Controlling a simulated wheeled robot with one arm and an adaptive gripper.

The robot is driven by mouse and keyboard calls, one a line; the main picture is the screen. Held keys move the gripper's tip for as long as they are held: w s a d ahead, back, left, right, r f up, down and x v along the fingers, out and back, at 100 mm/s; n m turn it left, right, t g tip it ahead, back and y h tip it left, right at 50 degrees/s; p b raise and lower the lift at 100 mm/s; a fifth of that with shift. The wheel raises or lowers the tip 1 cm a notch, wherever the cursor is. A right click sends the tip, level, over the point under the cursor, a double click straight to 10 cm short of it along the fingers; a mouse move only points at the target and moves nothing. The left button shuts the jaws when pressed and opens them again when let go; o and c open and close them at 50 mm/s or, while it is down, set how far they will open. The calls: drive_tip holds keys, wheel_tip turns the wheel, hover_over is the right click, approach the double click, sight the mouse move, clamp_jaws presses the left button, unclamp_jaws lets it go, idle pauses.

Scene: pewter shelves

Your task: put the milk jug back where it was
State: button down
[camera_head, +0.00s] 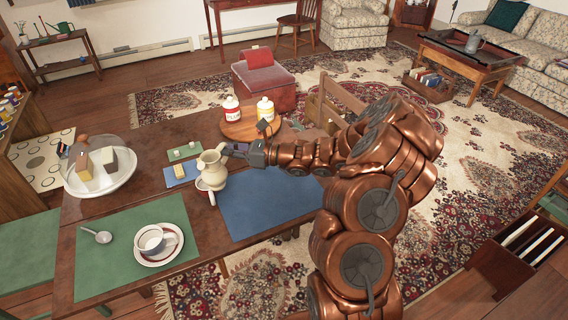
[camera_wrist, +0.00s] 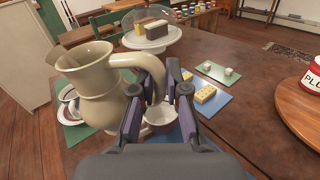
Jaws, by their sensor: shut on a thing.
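The cream milk jug (camera_head: 212,170) is upright near the middle of the dining table, by the left edge of the blue placemat (camera_head: 262,203). My gripper (camera_head: 232,150) reaches it from the right. In the wrist view the jug (camera_wrist: 100,88) fills the left side, and my gripper (camera_wrist: 158,92) is shut on its curved handle (camera_wrist: 152,66). A white cup with a red band (camera_head: 203,187) shows partly behind the jug's base; it also shows between the fingers in the wrist view (camera_wrist: 160,115). I cannot tell how far the jug's base is above the table.
A cake stand (camera_head: 122,178) with blocks stands at the left. A small blue board (camera_head: 172,181) with yellow butter and a green board (camera_head: 193,145) lie behind the jug. Canisters stand on a round wooden board (camera_head: 228,130). A cup and saucer (camera_head: 158,244) occupy the green placemat (camera_head: 110,275).

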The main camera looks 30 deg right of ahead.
drive_tip(key=s+d+f+m+t+h+b, duration=0.35)
drive_tip(key=d+h+b, duration=0.25)
drive_tip(key=d+b, duration=0.4)
drive_tip(key=s+d+f+m+t+h+b, duration=0.25)
drive_tip(key=s+d+m+h+b, duration=0.25)
drive_tip(key=d+b, duration=0.6)
drive_tip(key=shift+w+d+f+b, duration=0.35)
drive_tip(key=shift+w+d+f, duration=0.55)
drive_tip(key=shift+w+d, duration=0.85)
drive_tip(key=shift+w+d+f+b, duration=0.3)
drive_tip(key=shift+w+d+f, duration=0.8)
drive_tip(key=shift+w, duration=1.1)
drive_tip(key=shift+w+d+f+b, duration=0.35)
drive_tip(key=shift+w+d+f, duration=0.4)
drive_tip(key=shift+w+d, duration=1.05)
drive_tip(key=shift+w+a+f, duration=0.15)
drive_tip(key=shift+a, duration=0.05)
drive_tip(key=c, duration=1.2)
unclamp_jaws()
